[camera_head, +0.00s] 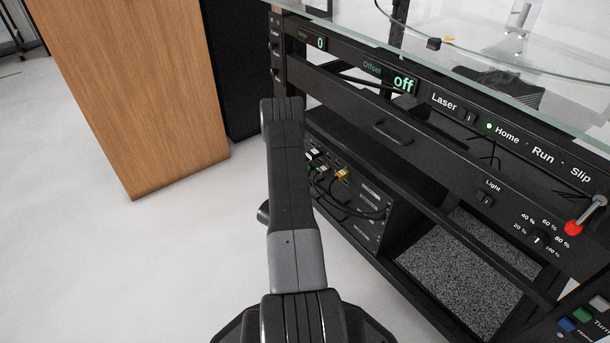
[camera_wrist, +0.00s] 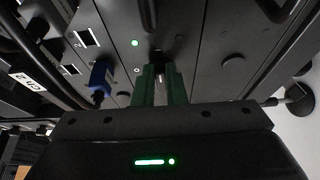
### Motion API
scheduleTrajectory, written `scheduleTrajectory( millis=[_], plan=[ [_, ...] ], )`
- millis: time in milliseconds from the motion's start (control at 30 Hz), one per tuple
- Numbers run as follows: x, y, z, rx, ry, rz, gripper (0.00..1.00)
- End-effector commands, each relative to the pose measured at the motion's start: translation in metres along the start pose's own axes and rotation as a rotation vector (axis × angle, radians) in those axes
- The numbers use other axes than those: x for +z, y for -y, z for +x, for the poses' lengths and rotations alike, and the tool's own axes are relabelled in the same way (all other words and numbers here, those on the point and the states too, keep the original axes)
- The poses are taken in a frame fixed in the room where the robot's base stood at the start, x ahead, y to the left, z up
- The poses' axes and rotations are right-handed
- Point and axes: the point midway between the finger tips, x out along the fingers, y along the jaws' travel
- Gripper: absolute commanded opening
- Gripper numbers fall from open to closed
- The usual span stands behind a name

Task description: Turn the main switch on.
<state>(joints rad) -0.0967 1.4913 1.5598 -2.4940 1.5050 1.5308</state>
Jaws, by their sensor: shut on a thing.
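In the wrist view, the two green fingers of my gripper (camera_wrist: 160,76) point at a dark panel (camera_wrist: 185,45). They are shut on a small part at the panel, which seems to be the main switch; the fingers hide most of it. A green light (camera_wrist: 134,43) glows on the panel, up and left of the fingertips. In the head view my gripper is out of sight behind my own arm. The turntable bench (camera_head: 350,82) stands at the right, with its displays lit: "0" and "Off" in green, and a green dot by "Home".
A blue plug (camera_wrist: 100,78) and dark cables are close left of my fingers. A black cable hangs above them. In the head view, a wooden cabinet (camera_head: 130,90) stands left of the bench, and cabled equipment (camera_head: 345,190) sits on its lower shelf. The floor at left is clear.

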Motion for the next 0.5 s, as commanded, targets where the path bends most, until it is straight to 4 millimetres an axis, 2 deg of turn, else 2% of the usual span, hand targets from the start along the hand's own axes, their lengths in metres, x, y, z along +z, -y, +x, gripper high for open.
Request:
scheduleTrajectory(
  millis=[133, 167, 267, 500],
  plan=[
    [0.0016, 0.001, 0.0001, -0.002, 0.004, 0.0, 0.0],
    [0.0016, 0.001, 0.0001, -0.002, 0.004, 0.0, 0.15],
    [0.0013, 0.0009, 0.0001, -0.002, 0.003, -0.001, 0.33],
    [0.0006, 0.0004, 0.0, -0.001, 0.001, -0.001, 0.33]
  ],
)
